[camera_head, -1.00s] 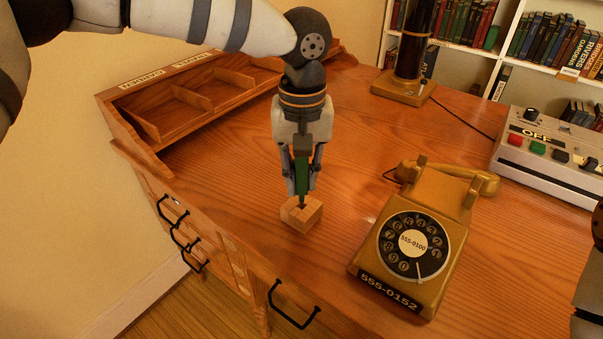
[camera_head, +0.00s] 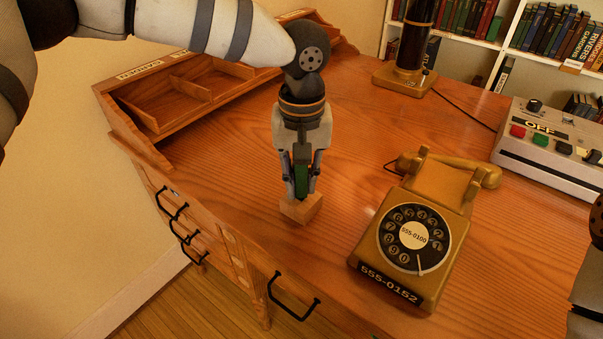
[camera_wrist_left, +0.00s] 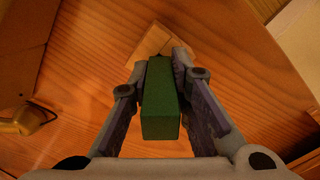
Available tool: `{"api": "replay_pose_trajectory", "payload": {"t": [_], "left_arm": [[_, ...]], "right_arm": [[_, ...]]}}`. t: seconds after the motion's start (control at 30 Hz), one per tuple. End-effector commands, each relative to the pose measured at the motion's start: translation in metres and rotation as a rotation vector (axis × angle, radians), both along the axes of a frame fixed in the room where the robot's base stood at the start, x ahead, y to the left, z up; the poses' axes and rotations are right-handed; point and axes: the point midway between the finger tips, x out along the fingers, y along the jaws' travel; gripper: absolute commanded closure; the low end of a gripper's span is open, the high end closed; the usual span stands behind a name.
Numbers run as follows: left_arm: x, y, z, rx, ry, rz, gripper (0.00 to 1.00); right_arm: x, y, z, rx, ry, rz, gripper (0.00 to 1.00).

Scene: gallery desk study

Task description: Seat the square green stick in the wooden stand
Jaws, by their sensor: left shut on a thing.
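The square green stick (camera_head: 302,182) is held upright between the fingers of my left gripper (camera_head: 301,190). The wooden stand (camera_head: 299,211), a small pale block, sits on the desk directly below the gripper. The fingertips are close to the top of the stand. The stick's lower end is hidden at the stand's top, and it looks to be inside the hole. In the left wrist view the green stick (camera_wrist_left: 161,100) is between both fingers, with part of the stand (camera_wrist_left: 150,40) behind its far end. My right gripper is out of view.
A yellow rotary telephone (camera_head: 418,235) stands right of the stand on the desk (camera_head: 345,150). A wooden compartment tray (camera_head: 190,95) lies at the back left. A switch box (camera_head: 550,145) is at the right. The desk's front edge is close to the stand.

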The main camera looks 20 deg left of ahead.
Motion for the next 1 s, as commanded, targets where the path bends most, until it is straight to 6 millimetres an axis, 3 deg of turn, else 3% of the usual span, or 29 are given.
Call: {"api": "replay_pose_trajectory", "payload": {"t": [0.47, 0.5, 0.57, 0.87, 1.0], "left_arm": [[0.0, 0.0, -0.007, -0.001, 0.0, 0.0, 1.0], [0.0, 0.0, -0.007, -0.001, 0.0, 0.0, 0.73], [0.0, 0.0, -0.007, -0.001, 0.0, 0.0, 0.6], [0.0, 0.0, -0.006, -0.001, 0.0, 0.0, 0.59], [0.001, 0.0, 0.016, -0.002, -0.004, 0.001, 0.59]], "right_arm": [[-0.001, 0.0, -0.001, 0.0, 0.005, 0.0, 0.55], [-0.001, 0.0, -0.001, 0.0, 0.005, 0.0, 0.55], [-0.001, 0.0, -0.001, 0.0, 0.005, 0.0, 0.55], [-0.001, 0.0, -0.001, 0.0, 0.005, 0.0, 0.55], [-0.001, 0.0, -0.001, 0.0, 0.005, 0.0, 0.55]]}}
